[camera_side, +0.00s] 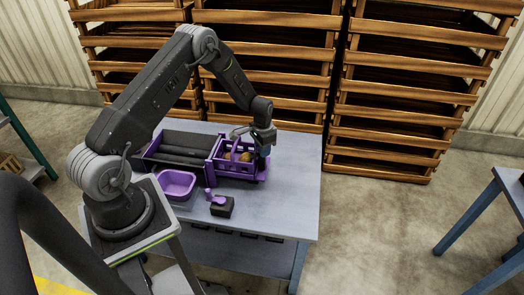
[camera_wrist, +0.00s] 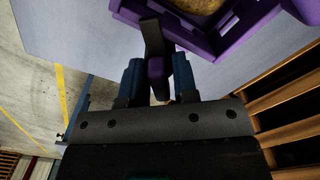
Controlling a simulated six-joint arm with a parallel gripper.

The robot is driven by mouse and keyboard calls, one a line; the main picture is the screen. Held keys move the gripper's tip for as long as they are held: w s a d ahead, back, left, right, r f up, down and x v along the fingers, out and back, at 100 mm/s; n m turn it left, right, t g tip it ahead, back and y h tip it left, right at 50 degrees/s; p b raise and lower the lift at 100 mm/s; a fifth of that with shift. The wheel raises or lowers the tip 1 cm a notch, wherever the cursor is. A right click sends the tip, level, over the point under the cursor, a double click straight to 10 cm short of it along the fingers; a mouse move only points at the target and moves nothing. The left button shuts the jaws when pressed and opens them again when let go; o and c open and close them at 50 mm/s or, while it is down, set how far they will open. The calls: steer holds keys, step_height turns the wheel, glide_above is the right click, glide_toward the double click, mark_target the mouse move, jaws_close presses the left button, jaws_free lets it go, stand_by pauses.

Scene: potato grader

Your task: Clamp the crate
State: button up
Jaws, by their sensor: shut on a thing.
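The purple crate (camera_side: 233,172) stands on the bench at the end of the roller bed, with several potatoes (camera_side: 238,156) in it. In the wrist view, part of the crate (camera_wrist: 188,38) and one potato (camera_wrist: 196,4) show at the top. My gripper (camera_side: 264,150) is at the crate's right end. In the wrist view, the blue fingers of my gripper (camera_wrist: 158,82) are shut on a dark and purple lever (camera_wrist: 154,42) beside the crate wall. Where the lever is fixed, and whether it touches the crate, I cannot tell.
Dark rollers in a purple frame (camera_side: 180,148) lie left of the crate. A purple tub (camera_side: 177,184) and a black box with a purple handle (camera_side: 222,208) stand in front. The grey bench (camera_side: 290,195) is clear at the right. Wooden crate stacks (camera_side: 385,105) rise behind.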

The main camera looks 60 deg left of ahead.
steer(key=o, duration=0.3)
steer(key=shift+r, duration=0.15)
steer(key=shift+r, duration=2.35)
steer(key=shift+r, duration=0.95)
steer(key=shift+f, duration=3.45)
steer(key=shift+c, duration=0.2)
